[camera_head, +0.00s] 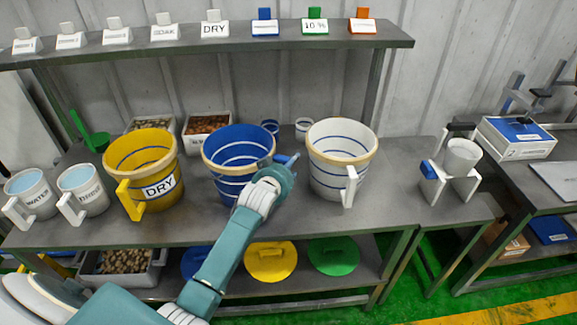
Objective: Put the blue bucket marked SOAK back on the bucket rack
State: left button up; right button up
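A large blue bucket (230,158) with white bands and a tan rim stands upright on the grey bench (200,228), between a yellow bucket marked DRY (150,165) and a white bucket (332,150). No SOAK marking can be read on it; my arm covers part of its front. My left gripper (282,162) is at the blue bucket's right side, by a small blue part that looks like its handle. The fingers are largely hidden, so their grip is unclear. My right gripper is out of view. I cannot tell which structure is the bucket rack.
An upper shelf (390,41) carries several tag holders. Two white jugs (82,188) stand at left, and bins of nuggets (207,125) stand behind the buckets. A lower shelf holds yellow (270,262) and green lids (334,255). A white cup stand (450,186) is on the right.

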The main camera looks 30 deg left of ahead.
pick_arm(q)
jog(key=b+v, duration=0.1)
jog(key=v, duration=1.1)
jog(key=s+d+f+m+g+h, duration=0.1)
jog(key=s+d+f, duration=0.1)
jog(key=d+f, duration=0.35)
jog(key=s+d+f+m+h, duration=0.1)
jog(key=d+f+m, duration=0.15)
jog(key=f, duration=0.65)
jog(key=s+d+f+g, duration=0.1)
jog(key=s+f, duration=0.3)
jog(key=f, duration=0.3)
jog(key=s+f+g, duration=0.2)
jog(key=s+f, duration=0.2)
jog(key=f, duration=0.4)
jog(key=s+d+f+g, duration=0.1)
jog(key=s+f, duration=0.3)
jog(key=f, duration=0.3)
jog(key=s+f+g, duration=0.2)
jog(key=s+f, duration=0.4)
jog(key=s, duration=0.6)
jog(key=s+a+f+g, duration=0.1)
jog(key=s+f+g, duration=0.2)
jog(key=s+f, duration=0.4)
jog(key=s+a+f+g, duration=0.1)
jog(key=s+f, duration=0.6)
jog(key=s, duration=1)
jog(key=shift+s+m+g, duration=0.15)
jog(key=shift+m+g, duration=0.3)
jog(key=shift+g, duration=0.25)
